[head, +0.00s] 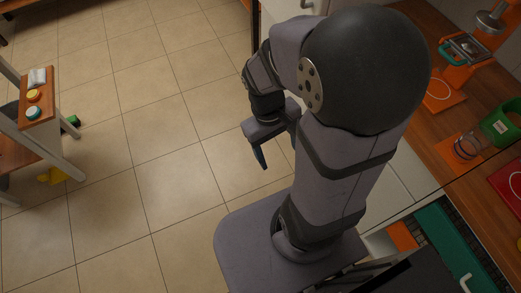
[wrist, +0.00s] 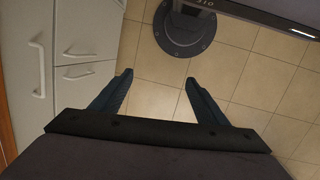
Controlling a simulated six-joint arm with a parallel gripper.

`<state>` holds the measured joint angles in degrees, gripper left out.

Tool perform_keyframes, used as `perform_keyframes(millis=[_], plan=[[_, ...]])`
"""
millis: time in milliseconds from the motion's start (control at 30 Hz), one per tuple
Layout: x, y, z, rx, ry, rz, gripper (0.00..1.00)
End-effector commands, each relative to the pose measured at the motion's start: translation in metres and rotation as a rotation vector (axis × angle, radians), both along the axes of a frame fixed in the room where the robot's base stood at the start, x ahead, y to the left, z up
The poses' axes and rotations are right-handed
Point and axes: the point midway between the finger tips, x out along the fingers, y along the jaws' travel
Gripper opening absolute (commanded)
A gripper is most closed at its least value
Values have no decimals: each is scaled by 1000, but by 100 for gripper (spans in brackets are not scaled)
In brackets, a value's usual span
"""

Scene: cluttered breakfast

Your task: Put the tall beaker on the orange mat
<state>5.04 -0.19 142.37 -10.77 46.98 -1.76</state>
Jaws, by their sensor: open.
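A clear glass vessel (head: 467,147) stands on the counter at the right of the head view, over or beside an orange square mat (head: 444,151). I cannot tell whether it is the tall beaker. A second orange patch with a pale ring (head: 440,97) lies farther back, by an orange machine. My gripper (head: 262,158) hangs over the floor, left of the counter and well away from the glass. In the wrist view my gripper (wrist: 158,81) has its fingers spread, with only floor tiles between them. No beaker or mat shows there.
A green container (head: 499,128) and a red item (head: 511,183) crowd the counter beside the glass. The orange machine (head: 484,42) stands at the back. An open drawer with a green item (head: 452,240) is at lower right. White cabinet fronts (wrist: 85,45) border clear floor.

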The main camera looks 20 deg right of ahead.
Motion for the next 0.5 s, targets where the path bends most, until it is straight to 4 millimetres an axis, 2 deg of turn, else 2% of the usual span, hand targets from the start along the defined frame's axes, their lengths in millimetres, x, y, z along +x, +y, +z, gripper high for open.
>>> perform_keyframes(millis=[33, 100, 200, 500], plan=[[4, 16, 3, 32, -53, -16, 68], [9, 33, 6, 68, -105, -41, 68], [12, 47, 8, 102, -150, -64, 68], [14, 53, 9, 118, -169, -78, 68]])
